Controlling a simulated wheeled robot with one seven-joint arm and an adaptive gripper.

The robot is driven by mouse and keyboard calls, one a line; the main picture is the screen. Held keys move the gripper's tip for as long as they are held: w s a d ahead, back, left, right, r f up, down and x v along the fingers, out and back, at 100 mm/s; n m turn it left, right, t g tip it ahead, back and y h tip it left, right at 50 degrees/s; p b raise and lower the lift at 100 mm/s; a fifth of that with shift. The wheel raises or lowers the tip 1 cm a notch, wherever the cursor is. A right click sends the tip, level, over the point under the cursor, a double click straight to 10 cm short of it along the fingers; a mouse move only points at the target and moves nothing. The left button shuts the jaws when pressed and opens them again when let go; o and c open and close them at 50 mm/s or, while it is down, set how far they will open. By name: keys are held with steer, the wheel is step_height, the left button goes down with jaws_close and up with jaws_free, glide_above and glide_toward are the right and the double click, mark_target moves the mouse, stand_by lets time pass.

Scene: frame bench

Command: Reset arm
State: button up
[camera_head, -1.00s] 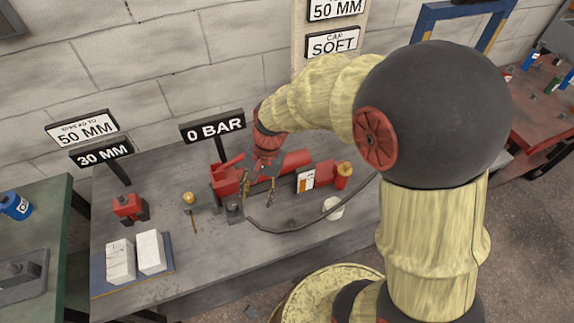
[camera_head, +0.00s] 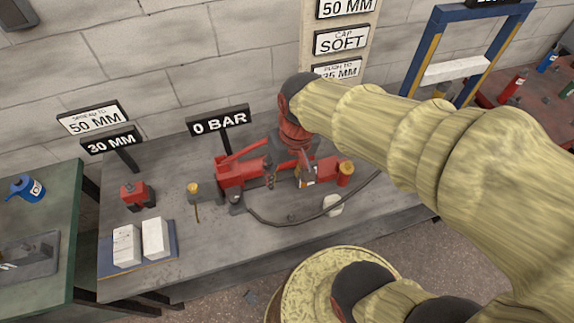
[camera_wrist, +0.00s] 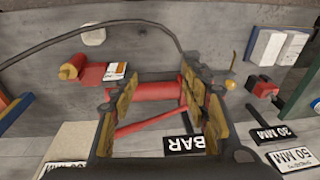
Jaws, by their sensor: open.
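My gripper (camera_head: 288,177) is above the grey bench, over the red hydraulic pump (camera_head: 240,171). Its fingers are apart with nothing between them. In the wrist view my gripper (camera_wrist: 160,100) shows two yellow-padded fingers on either side of the red pump cylinder (camera_wrist: 158,91), which lies beyond them. I cannot tell the exact gap between fingers and pump. My arm reaches in from the right of the head view, with its pale yellow sleeve, and hides part of the bench and wall.
The grey bench (camera_head: 225,258) holds two white blocks on a blue tray (camera_head: 176,254), a red tool (camera_head: 138,195), a brass knob piece (camera_head: 193,188), a black hose (camera_head: 290,222) and a white cup (camera_head: 333,205). Sign posts, including "0 BAR" (camera_head: 219,121), stand behind. A blue frame (camera_head: 412,60) rises at right.

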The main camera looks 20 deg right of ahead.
steer(key=shift+s+d+r, duration=0.2)
steer(key=shift+r, duration=0.25)
steer(key=s+d+r+n+t, duration=0.1)
steer(key=s+r+t, duration=0.3)
steer(key=r, duration=0.5)
steer(key=shift+d+h, duration=0.35)
steer(key=shift+h, duration=0.05)
